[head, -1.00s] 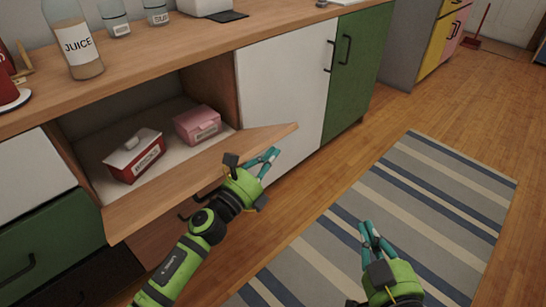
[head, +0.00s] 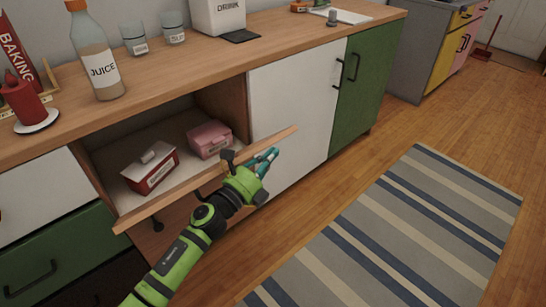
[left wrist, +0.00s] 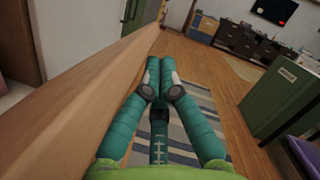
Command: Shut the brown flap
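The brown flap (head: 172,196) is a long wooden panel hinged along the bottom of an open compartment in the counter cabinet. It stands partly open, tilted outward. My left gripper (head: 270,160) is at the outer side of the flap near its right end, with the teal fingers together and nothing seen between them. In the left wrist view the flap (left wrist: 75,95) runs along the left, close beside the shut fingers (left wrist: 161,68); whether they touch it I cannot tell. My right gripper is out of view.
A red box with a white lid (head: 150,170) and a pink box (head: 209,140) sit inside the compartment, behind the flap. A juice bottle (head: 94,55) and jars stand on the countertop (head: 180,70). The striped rug (head: 400,240) and floor in front are clear.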

